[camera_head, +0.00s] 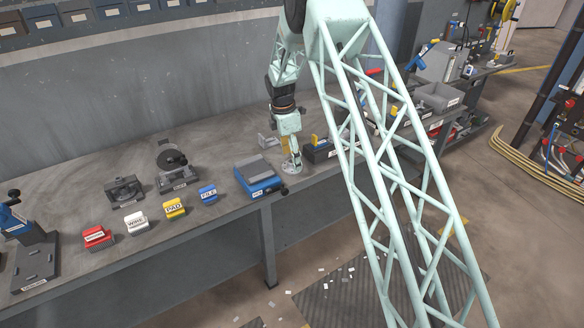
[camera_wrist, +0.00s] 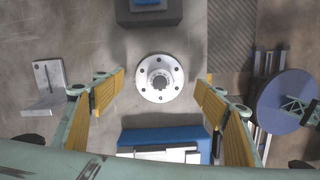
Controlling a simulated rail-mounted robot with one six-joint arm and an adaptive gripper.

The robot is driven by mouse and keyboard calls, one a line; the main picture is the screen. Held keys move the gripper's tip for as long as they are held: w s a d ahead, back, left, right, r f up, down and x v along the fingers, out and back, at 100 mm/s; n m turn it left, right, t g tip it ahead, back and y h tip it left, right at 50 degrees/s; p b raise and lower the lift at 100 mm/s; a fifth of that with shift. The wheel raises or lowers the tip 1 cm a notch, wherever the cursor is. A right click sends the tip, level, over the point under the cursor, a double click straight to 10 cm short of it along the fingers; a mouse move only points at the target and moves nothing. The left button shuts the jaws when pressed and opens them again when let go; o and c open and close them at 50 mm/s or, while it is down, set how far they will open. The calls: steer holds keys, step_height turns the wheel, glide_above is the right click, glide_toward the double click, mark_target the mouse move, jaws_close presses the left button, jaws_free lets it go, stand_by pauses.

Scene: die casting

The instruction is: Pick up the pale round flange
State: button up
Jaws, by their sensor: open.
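The pale round flange (camera_wrist: 160,78) lies flat on the bench, with a raised hub, a toothed centre hole and a ring of bolt holes. It is near the middle of the wrist view. In the head view it (camera_head: 291,167) shows just below my gripper (camera_head: 291,151). My gripper (camera_wrist: 160,84) is open, and its yellow-padded fingers stand to the left and right of the flange in the wrist view with gaps on both sides. Nothing is between the fingers except the view of the flange below. The exact height above it is hard to tell.
A blue device with a grey top (camera_head: 258,177) is close on the left. A dark box (camera_head: 320,152) is close on the right. A metal angle bracket (camera_wrist: 50,86) stands left in the wrist view. Labelled blocks (camera_head: 174,208) sit further left. The bench front edge is near.

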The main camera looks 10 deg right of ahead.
steer(key=shift+d+f, duration=0.15)
steer(key=shift+f, duration=1.05)
steer(key=shift+c, duration=0.9)
steer(key=c, duration=1.1)
